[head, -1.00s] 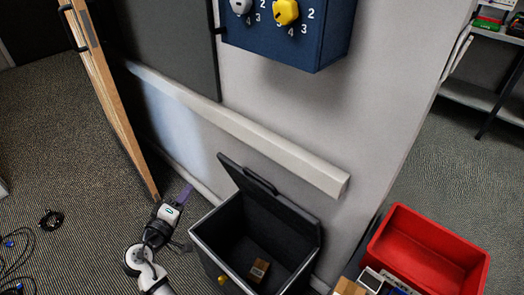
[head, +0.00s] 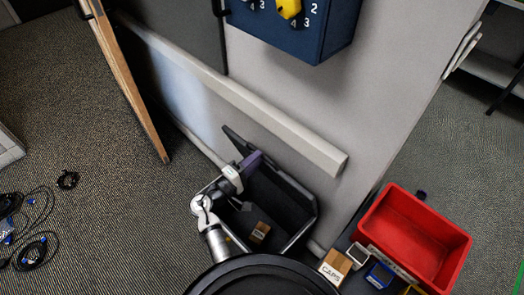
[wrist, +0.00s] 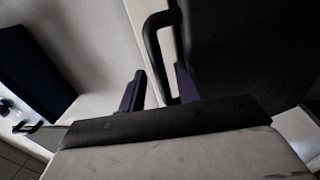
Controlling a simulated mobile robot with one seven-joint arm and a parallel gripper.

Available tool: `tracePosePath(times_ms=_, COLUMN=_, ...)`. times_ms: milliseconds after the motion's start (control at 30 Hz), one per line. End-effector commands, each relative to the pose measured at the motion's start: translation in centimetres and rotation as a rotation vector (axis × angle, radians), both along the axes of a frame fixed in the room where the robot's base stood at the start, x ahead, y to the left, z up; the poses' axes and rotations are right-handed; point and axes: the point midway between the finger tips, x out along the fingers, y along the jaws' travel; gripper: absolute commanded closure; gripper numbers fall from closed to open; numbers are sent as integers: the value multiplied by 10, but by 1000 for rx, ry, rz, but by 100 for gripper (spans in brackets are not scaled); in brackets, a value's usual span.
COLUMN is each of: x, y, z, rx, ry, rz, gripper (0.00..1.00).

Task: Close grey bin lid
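The dark grey bin (head: 301,236) stands against the wall with its lid (head: 290,189) raised, leaning back toward the wall. A small brown box (head: 260,232) shows inside it. My gripper (head: 252,160) is at the lid's upper left part, above the bin opening, and my arm hides much of the bin's left side. In the wrist view the purple fingers (wrist: 160,90) are spread apart. The lid's black loop handle (wrist: 152,42) lies just beyond and between them, beside the dark lid panel (wrist: 235,50). I cannot tell whether the fingers touch the handle.
A red tub (head: 415,235) stands right of the bin, with a brown box marked CAPS (head: 334,266) near it. A pale rail (head: 245,100) runs along the wall above the bin. Loose black cables (head: 35,250) lie on the floor at left, where there is open carpet.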

Motion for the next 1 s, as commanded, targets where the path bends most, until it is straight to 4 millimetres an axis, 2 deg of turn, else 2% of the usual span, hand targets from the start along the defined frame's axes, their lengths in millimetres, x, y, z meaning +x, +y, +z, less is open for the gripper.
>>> tracePosePath(times_ms=200, x=18, y=-19, z=4, rx=0, ry=0, rz=-1, gripper=67)
tracePosePath(times_ms=567, x=22, y=-22, z=4, rx=1, ry=-1, rz=0, gripper=67)
tracePosePath(times_ms=833, x=22, y=-22, z=4, rx=1, ry=-1, rz=0, gripper=100)
tracePosePath(times_ms=1000, x=22, y=-22, z=4, rx=1, ry=-1, rz=0, gripper=100)
